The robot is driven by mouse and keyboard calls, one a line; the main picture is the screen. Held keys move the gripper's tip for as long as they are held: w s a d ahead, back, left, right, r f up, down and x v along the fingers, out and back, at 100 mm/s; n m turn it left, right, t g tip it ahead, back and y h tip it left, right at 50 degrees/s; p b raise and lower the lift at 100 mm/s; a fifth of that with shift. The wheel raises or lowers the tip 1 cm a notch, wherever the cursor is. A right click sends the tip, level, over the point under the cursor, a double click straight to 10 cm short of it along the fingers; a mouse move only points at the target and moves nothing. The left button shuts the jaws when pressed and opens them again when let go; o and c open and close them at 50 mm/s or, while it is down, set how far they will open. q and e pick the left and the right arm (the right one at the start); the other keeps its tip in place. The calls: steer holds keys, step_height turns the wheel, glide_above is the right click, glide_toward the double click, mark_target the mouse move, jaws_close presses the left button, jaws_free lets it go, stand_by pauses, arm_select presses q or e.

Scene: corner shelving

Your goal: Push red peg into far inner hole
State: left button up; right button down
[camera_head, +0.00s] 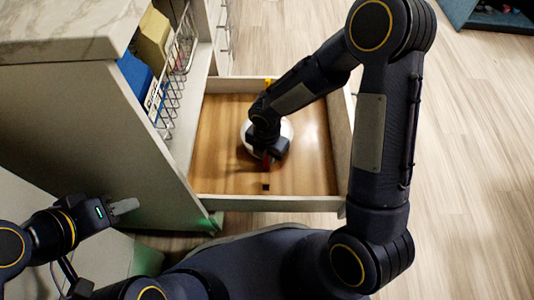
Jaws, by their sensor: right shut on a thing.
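My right gripper (268,160) reaches down into the open drawer (215,150), with its fingertips low over the wooden drawer bottom. It is shut on the red peg (267,164), of which only a small red part shows between the fingers. A small dark square spot (266,187) lies just in front of the gripper near the drawer's front wall; I cannot tell if it is a hole or the peg's end. My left gripper (127,206) is at the left beside the cabinet, away from the drawer. Its fingers show side-on.
A white round object (285,130) in the drawer is partly hidden behind my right wrist. A small yellow item (268,82) shows at the drawer's back. A wire rack (178,70) with a blue box (136,78) stands left.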

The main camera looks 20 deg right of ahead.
steer(key=shift+f+b, duration=0.45)
steer(key=shift+f, duration=0.25)
steer(key=c, duration=1.2)
jaws_free()
steer(key=shift+c, duration=0.2)
step_height(320, 180, up, 7)
steer(key=p, duration=0.4)
steer(key=shift+r, duration=0.4)
